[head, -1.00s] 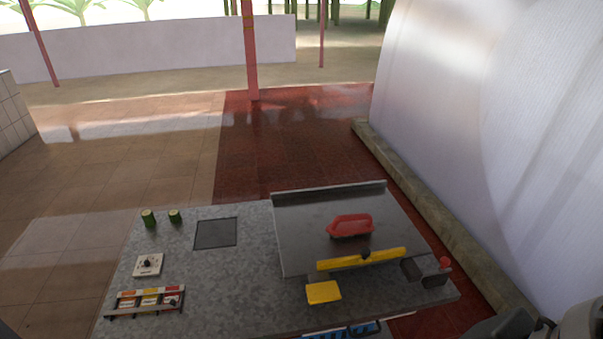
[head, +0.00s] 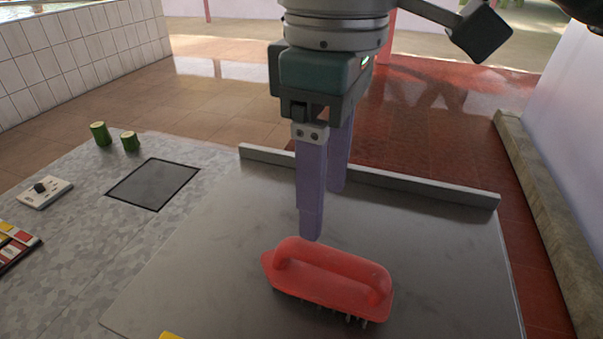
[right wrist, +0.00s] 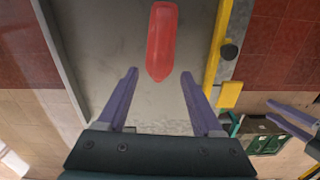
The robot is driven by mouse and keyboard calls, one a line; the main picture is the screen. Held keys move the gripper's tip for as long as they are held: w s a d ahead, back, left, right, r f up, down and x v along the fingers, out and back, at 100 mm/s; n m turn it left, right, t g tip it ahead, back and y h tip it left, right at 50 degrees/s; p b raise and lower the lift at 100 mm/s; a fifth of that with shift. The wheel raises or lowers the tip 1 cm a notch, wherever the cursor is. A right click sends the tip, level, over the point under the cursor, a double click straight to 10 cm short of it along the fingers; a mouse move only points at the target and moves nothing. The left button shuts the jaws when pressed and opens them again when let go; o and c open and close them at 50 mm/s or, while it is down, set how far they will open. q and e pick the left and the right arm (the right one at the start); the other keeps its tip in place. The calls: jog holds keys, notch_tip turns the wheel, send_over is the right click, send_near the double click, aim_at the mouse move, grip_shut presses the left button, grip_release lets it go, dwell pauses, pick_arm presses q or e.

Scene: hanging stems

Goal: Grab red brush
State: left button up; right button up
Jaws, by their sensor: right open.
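The red brush (head: 330,273) lies on the grey metal tray (head: 220,250), handle up and bristles down. My right gripper (head: 323,212) is above the tray, just behind the brush in the head view, with its purple fingers pointing down. It is open and empty. In the right wrist view the brush (right wrist: 161,42) lies ahead of the fingertips, roughly in line with the gap between the two fingers (right wrist: 160,80). The fingers do not appear to touch it. In the right wrist view another gripper's purple fingers (right wrist: 292,113) show at the right edge; I take it for my left one.
A raised lip (head: 400,184) runs along the tray's back edge. A yellow bar (right wrist: 217,45) and a yellow piece (right wrist: 229,94) lie beside the brush in the wrist view. Two green cut stems (head: 100,134), a dark square plate (head: 152,184) and a switch box (head: 45,191) stand to the left.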

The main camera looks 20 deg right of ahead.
aim_at(325, 252)
jog(key=f, duration=0.4)
jog(key=shift+a+f, duration=0.25)
jog(key=f, duration=0.3)
jog(key=d+f, duration=0.1)
jog(key=shift+s+f, duration=0.25)
jog(key=shift+a+f, duration=0.1)
jog(key=shift+f, duration=0.35)
grip_shut()
